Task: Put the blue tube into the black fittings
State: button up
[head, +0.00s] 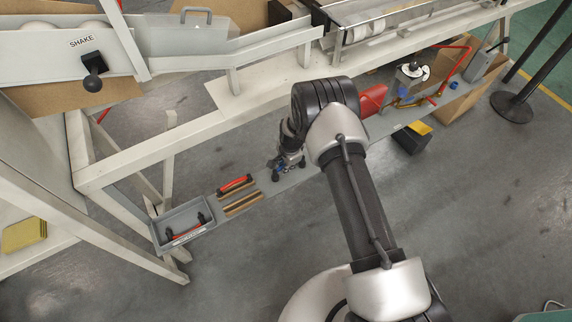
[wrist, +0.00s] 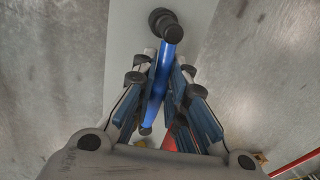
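The blue tube (wrist: 160,88) runs lengthwise between the two fingers of my gripper (wrist: 166,62) in the wrist view. Its far end meets a round black fitting (wrist: 164,23) on the grey shelf; I cannot tell how far it is seated. Its near end reaches a dark piece low between the fingers, mostly hidden. The fingers are drawn in close on both sides of the tube, but whether they press on it does not show clearly. In the head view my gripper (head: 290,160) points down at the narrow shelf, and the tube is too small to make out well.
A grey tray (head: 182,222) with a red-handled part stands at the shelf's left end. A red-and-black piece (head: 235,185) and brown strips (head: 243,204) lie left of my gripper. A red object (head: 372,99) lies to the right. The white machine frame (head: 190,130) runs behind.

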jog(key=o, duration=0.4)
jog(key=shift+r, duration=0.1)
jog(key=r, duration=0.4)
jog(key=s+r, duration=0.1)
jog(key=r, duration=0.2)
jog(key=d+r, duration=0.1)
jog(key=r, duration=0.3)
jog(key=shift+s+d+r, duration=0.1)
jog(key=shift+s+r, duration=0.25)
